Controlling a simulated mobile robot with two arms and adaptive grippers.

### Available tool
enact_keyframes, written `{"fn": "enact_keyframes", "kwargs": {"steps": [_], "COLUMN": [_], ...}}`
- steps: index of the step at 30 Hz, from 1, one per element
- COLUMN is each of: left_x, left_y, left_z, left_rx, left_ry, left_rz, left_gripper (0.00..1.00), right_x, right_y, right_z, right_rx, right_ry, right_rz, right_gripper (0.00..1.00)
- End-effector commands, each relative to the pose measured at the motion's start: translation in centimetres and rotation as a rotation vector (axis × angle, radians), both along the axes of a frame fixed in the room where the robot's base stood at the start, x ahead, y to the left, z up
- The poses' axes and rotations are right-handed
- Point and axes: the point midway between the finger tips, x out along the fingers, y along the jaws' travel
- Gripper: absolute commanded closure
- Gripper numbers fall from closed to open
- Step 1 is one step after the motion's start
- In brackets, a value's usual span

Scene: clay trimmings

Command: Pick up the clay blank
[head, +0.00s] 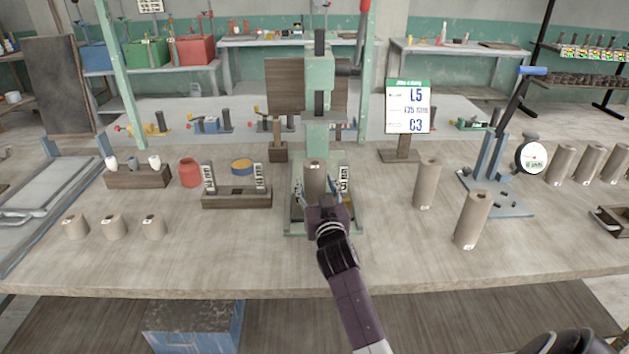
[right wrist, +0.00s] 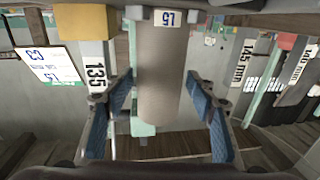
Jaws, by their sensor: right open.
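A grey-brown clay blank (head: 314,178), a cylinder, stands upright in the green press (head: 319,75) at the middle of the bench. In the right wrist view the blank (right wrist: 160,75) shows large, with a white "L5" tag at the picture's top. My right gripper (head: 322,193) reaches in from the front. Its blue-padded fingers are spread on either side of the blank in the right wrist view (right wrist: 163,100). Gaps show between both pads and the blank, so it is not gripped. My left gripper is not in view.
Taller clay cylinders (head: 427,184) stand to the right, near a lever device with a dial (head: 533,157). A sign (head: 408,107) reads L5, C3. Short clay pieces (head: 113,227) and a red jar (head: 190,172) are on the left. The front bench strip is mostly clear.

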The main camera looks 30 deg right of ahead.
Motion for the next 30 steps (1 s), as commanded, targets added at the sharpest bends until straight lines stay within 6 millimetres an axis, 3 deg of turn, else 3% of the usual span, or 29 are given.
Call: {"fn": "enact_keyframes", "kwargs": {"steps": [6,14,28,30], "left_x": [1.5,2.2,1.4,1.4], "left_y": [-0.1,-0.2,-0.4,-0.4], "left_z": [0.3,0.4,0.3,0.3], "left_rx": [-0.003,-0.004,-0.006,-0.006], "left_ry": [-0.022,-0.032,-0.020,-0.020], "left_rz": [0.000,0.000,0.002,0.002], "left_gripper": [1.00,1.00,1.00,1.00], "right_x": [1.9,2.0,2.0,2.0], "right_y": [-0.9,-0.9,-0.9,-0.9], "right_z": [0.0,0.0,0.0,0.3], "right_rx": [-0.001,-0.001,0.000,-0.003], "right_ry": [-0.001,0.000,0.000,-0.006], "right_rz": [0.000,0.000,0.000,0.001], "right_gripper": [0.48,0.48,0.99,1.00]}}
